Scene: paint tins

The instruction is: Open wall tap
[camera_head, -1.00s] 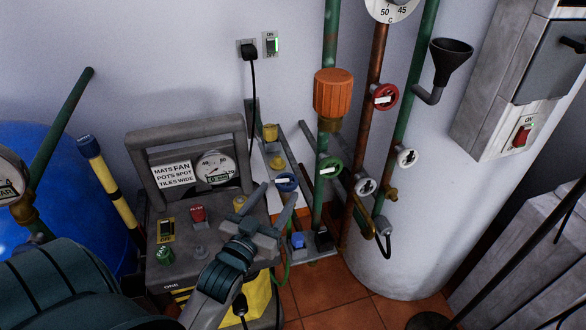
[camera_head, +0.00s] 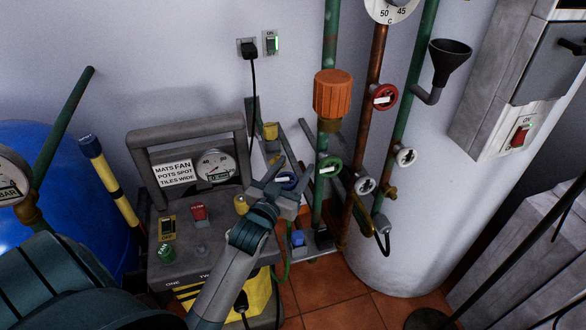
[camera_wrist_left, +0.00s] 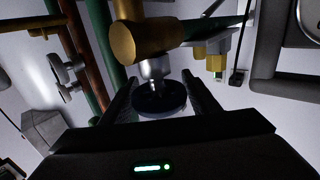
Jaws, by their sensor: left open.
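A tap with a round blue handwheel (camera_head: 288,178) is on the pipework by the wall, partly hidden by my left gripper. My left gripper (camera_head: 294,166) is open, with its fingers around the blue handwheel in the head view. In the left wrist view, the dark blue handwheel (camera_wrist_left: 160,100) lies between the two open fingers (camera_wrist_left: 160,80), in front of a metal stem and a brass body (camera_wrist_left: 150,40). I cannot tell whether the fingers touch it. My right gripper is not in view.
A green handwheel (camera_head: 329,167) on the green pipe is close to the right of my left gripper. A red handwheel (camera_head: 384,97) and an orange cap (camera_head: 333,93) are above it. A grey machine with a gauge (camera_head: 214,166) stands to the left. A blue tank (camera_head: 40,150) is far left.

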